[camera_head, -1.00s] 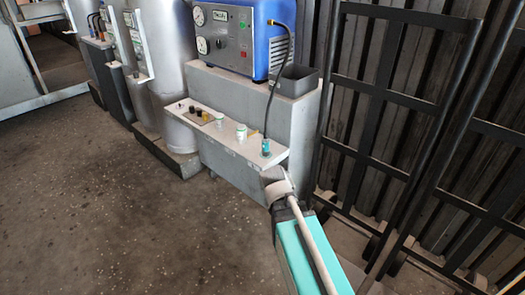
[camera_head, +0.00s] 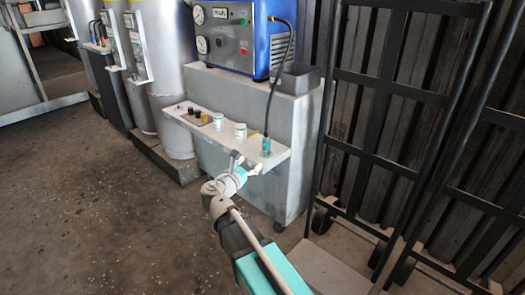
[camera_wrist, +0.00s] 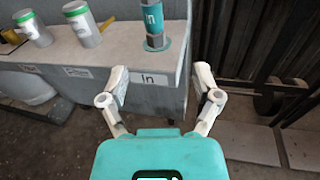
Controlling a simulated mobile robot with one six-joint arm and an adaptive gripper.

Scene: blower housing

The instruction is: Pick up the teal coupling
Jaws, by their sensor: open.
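The teal coupling (camera_head: 266,146) stands upright near the right end of the white shelf, at the lower end of a dark hose. My gripper (camera_head: 243,164) is at the shelf's front edge, to the left of and nearer than the coupling. In the wrist view my gripper (camera_wrist: 160,84) is open and empty, its fingers spread below the coupling and apart from it.
The shelf (camera_head: 200,120) also holds two white canisters with green lids (camera_head: 240,132) and small dark fittings (camera_head: 197,113). A blue machine (camera_head: 240,35) with gauges stands above. Black hand trucks (camera_head: 380,120) stand on the right. The floor at left is clear.

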